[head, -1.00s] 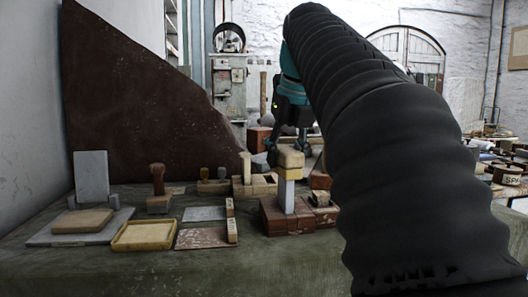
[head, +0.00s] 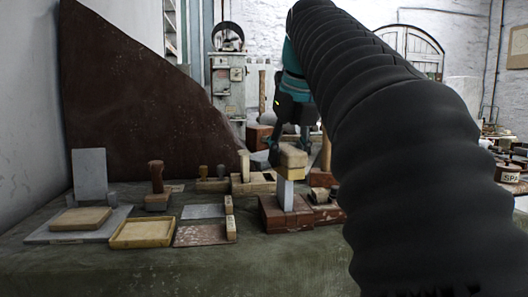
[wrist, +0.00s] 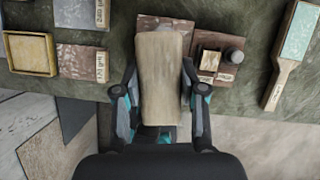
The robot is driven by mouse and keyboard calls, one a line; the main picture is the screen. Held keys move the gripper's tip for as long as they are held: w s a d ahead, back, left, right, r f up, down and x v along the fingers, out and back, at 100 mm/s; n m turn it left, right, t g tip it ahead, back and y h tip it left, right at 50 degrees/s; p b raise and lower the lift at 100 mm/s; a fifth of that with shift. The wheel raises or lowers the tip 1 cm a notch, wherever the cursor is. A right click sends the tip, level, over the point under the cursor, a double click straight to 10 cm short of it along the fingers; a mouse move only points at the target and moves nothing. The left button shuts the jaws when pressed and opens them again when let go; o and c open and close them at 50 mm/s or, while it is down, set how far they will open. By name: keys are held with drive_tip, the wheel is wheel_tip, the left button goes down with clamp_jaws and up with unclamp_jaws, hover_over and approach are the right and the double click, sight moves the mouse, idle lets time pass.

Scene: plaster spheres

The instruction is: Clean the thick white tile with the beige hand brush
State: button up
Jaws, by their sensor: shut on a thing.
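The beige hand brush (head: 293,156) is a wooden block with a yellowish underside. My gripper (head: 288,146) is shut on it from above. In the wrist view the brush (wrist: 160,85) lies lengthwise between the two fingers of my gripper (wrist: 160,70). The thick white tile (head: 286,194) stands upright, its lower end among reddish-brown blocks. The brush sits right at its top edge and appears to touch it. The brush hides the tile's top, and I cannot make out the tile in the wrist view.
Reddish-brown blocks (head: 270,215) surround the tile's foot. To the left lie a yellow-rimmed tray (head: 142,246), flat plates (head: 202,235), and a wooden-handled stamp (head: 157,183). A long-handled paddle (wrist: 292,55) is at the wrist view's right. The bench front is clear.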

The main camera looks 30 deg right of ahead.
drive_tip(key=shift+s+a, duration=0.15)
drive_tip(key=shift+s, duration=0.8)
drive_tip(key=shift+w+d, duration=0.15)
drive_tip(key=shift+w, duration=0.95)
drive_tip(key=shift+w+d, duration=0.15)
drive_tip(key=shift+w, duration=0.95)
drive_tip(key=shift+s, duration=0.1)
drive_tip(key=shift+s+a, duration=0.15)
drive_tip(key=shift+s, duration=0.9)
drive_tip(key=shift+s+a, duration=0.15)
drive_tip(key=shift+s, duration=0.9)
drive_tip(key=shift+w+d+r, duration=0.1)
drive_tip(key=shift+w+r, duration=0.25)
drive_tip(key=shift+w, duration=0.2)
drive_tip(key=shift+w+d+r, duration=0.1)
drive_tip(key=shift+w+r, duration=0.25)
drive_tip(key=shift+w, duration=0.2)
